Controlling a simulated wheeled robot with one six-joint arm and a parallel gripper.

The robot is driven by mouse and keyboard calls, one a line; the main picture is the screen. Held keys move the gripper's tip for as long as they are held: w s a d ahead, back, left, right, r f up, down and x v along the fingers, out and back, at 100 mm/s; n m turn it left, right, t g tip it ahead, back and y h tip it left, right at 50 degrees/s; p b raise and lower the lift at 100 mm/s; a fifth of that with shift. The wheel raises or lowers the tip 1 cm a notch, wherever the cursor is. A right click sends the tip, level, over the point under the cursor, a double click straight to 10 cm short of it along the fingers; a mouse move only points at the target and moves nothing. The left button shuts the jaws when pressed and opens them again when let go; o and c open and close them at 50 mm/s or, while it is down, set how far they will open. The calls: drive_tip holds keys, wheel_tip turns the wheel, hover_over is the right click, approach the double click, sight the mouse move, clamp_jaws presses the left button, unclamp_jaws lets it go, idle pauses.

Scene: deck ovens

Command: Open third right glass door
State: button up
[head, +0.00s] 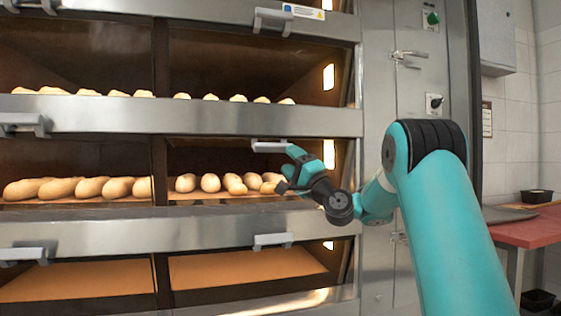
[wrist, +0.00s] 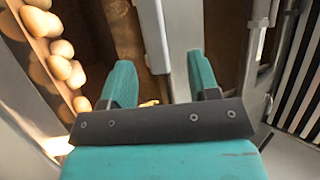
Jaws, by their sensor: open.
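The deck oven's right glass doors stand one above another. The right door in the middle of the head view (head: 215,160), with bread rolls behind it, looks shut. Its grey handle (head: 270,146) is at its top edge. My gripper (head: 289,168) is just right of and below that handle, its jaws open and empty. In the wrist view my open fingers (wrist: 162,78) point at a light grey bar (wrist: 152,35), seemingly this handle, which ends near the gap between them. Whether they touch it I cannot tell. Another right handle (head: 273,240) is lower down.
An upper right handle (head: 273,20) and left handles (head: 22,122) also jut from the oven front. Right of the doors is a steel panel with a latch (head: 408,55) and knobs. A red-topped table (head: 530,230) stands at far right.

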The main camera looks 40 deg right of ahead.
drive_tip(key=b+v, duration=1)
drive_tip(key=b, duration=0.1)
drive_tip(key=shift+s+f, duration=0.25)
drive_tip(key=shift+s, duration=0.1)
drive_tip(key=m+h+p, duration=0.5)
drive_tip(key=m+h, duration=0.4)
drive_tip(key=h, duration=0.3)
approach(275, 150)
drive_tip(key=p+x, duration=0.5)
drive_tip(key=p, duration=0.4)
drive_tip(key=p+x, duration=0.6)
drive_tip(key=p, duration=0.3)
drive_tip(key=shift+a+r, duration=0.1)
drive_tip(key=shift+r, duration=0.35)
drive_tip(key=shift+w+d+r+p, duration=0.2)
drive_tip(key=shift+w+r+p, duration=0.25)
drive_tip(key=shift+p, duration=0.55)
drive_tip(key=shift+w+f, duration=0.1)
drive_tip(key=shift+f, duration=0.05)
